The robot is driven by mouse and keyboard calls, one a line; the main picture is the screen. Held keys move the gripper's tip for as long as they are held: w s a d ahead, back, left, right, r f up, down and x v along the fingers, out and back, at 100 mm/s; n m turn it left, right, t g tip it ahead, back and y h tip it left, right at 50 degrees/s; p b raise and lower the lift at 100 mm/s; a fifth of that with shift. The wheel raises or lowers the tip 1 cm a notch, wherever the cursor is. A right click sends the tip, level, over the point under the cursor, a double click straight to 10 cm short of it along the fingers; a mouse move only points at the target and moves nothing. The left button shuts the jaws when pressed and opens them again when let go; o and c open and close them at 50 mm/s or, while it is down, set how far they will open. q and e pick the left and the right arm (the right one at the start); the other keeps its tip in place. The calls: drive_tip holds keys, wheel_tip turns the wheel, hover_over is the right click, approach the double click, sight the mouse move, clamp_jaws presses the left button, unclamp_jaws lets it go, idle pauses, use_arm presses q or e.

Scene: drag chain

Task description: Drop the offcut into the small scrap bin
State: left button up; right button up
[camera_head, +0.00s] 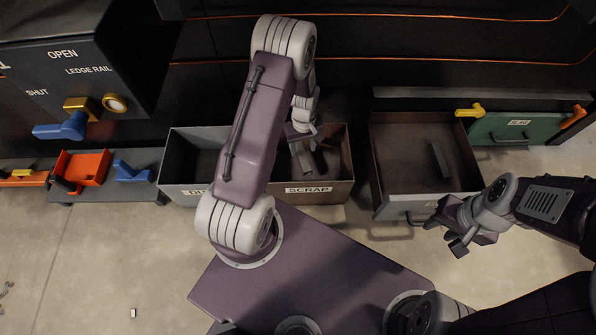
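The small scrap bin (318,189) is a dark open box labelled SCRAP, at the middle of the head view. My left gripper (307,162) points down into its opening, with the fingers at or below rim height. A small dark piece (321,161) shows beside the fingers; I cannot tell whether it is the offcut, or whether it is held or loose. My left arm covers part of the bin's left side. My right gripper (448,232) is open and empty near the front of the open drawer at the right.
A second bin (181,191), its label partly hidden, adjoins on the left. The open drawer (388,206) holds a dark bar (439,160). A green panel (515,126) with yellow and orange handles stands behind right. An orange tray (87,163) and blue parts lie at left.

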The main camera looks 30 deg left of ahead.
use_arm(q)
drive_tip(key=shift+r, duration=0.1)
wheel_tip(320, 180, up, 9)
drive_tip(key=p, duration=0.6)
drive_tip(key=shift+p, duration=0.35)
drive_tip(key=shift+s, duration=0.1)
